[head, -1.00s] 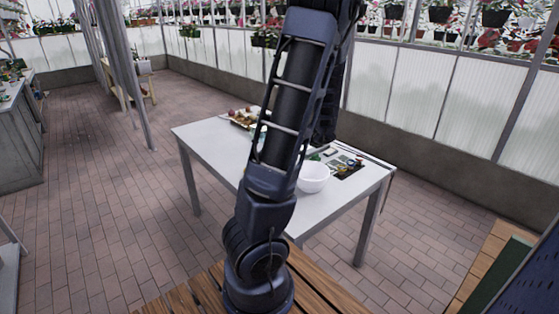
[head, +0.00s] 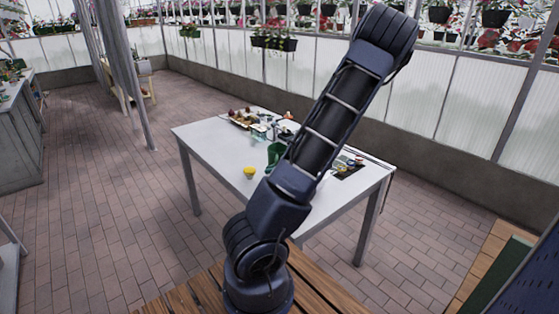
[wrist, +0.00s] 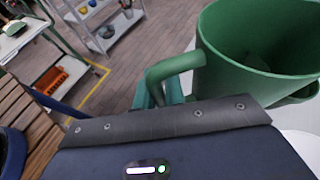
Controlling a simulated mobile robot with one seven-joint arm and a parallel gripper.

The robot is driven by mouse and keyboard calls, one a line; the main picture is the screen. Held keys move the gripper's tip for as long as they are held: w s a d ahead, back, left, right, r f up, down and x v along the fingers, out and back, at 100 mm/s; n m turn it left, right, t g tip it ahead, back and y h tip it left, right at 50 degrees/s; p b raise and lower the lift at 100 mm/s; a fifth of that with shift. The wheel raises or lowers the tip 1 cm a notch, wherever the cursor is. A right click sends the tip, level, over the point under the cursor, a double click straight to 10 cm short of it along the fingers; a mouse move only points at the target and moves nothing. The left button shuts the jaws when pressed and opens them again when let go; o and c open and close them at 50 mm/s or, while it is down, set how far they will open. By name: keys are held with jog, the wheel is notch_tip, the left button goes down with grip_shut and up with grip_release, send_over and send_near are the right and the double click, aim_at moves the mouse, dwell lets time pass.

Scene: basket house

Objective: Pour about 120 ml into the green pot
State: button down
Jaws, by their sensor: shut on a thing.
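A large green jug (wrist: 235,60) with a looped handle (wrist: 172,68) fills the upper right of the wrist view. My gripper (wrist: 160,94) is shut on the handle; its fingertips are mostly hidden behind its own housing. The jug's open mouth shows a dark green inside; I cannot tell the liquid level. In the head view a green vessel (head: 275,153), likely this jug, shows over the table beside my arm. I cannot pick out a separate green pot; my arm covers part of the table.
The white table (head: 210,140) holds a small yellow bowl (head: 249,172) near its front edge, a tray of round items (head: 241,118) at the back left and a dark mat (head: 347,167) on the right. The table's left part is clear.

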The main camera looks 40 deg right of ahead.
aim_at(274, 151)
notch_tip(274, 151, down, 11)
jog(key=shift+f, duration=0.15)
dwell(0.5)
jog(key=shift+w+d+r+m+g+y, duration=0.25)
jog(key=shift+r+m, duration=0.1)
jog(key=shift+r, duration=0.2)
jog(key=shift+w+d+r+m+g+y, duration=0.15)
jog(key=shift+w+r+m+g, duration=0.15)
jog(key=shift+r, duration=0.25)
jog(key=shift+w+d+r+m+g, duration=0.15)
jog(key=shift+w+d+r+m, duration=0.1)
jog(key=shift+r+m, duration=0.15)
jog(key=shift+w+d+r+m+g, duration=0.1)
jog(key=shift+d+r+m, duration=0.15)
jog(key=shift+r, duration=0.1)
jog(key=r, duration=0.1)
jog(key=w+d+r+m+g+y, duration=0.1)
jog(key=w+d+r+m, duration=0.1)
jog(key=shift+w+r+y+p, duration=0.2)
jog(key=shift+r+y+p, duration=0.15)
jog(key=shift+y+p, duration=0.05)
jog(key=shift+w+d+r+m+g, duration=0.3)
jog(key=shift+r+m+g, duration=0.1)
jog(key=shift+r, duration=0.25)
jog(key=shift+w+d+r+y, duration=0.15)
jog(key=shift+r+y, duration=0.15)
jog(key=shift+r, duration=0.05)
